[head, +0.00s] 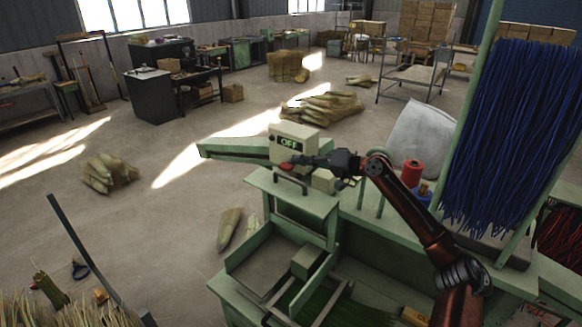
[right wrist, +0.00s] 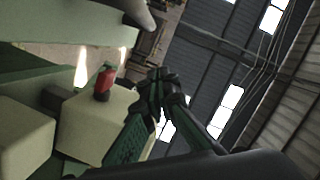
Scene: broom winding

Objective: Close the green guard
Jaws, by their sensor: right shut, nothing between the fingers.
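A green machine (head: 320,215) stands at the centre right. A pale control box (head: 293,142) with an "OFF" display sits on it. A long green arm-like part (head: 232,150) reaches left from behind the box, and a green top panel with a dark handle (head: 290,178) lies below it; I cannot tell which is the guard. My right gripper (head: 300,162) is shut and empty in front of the box, near its red button (head: 285,167). In the right wrist view the shut fingers (right wrist: 160,76) are beside the red button (right wrist: 104,82). My left gripper is out of view.
Blue bristles (head: 515,130) hang on a green frame at the right. Red and blue spools (head: 412,173) stand on the machine bed. Straw bundles (head: 110,172) lie on the floor, which is otherwise largely open at the left.

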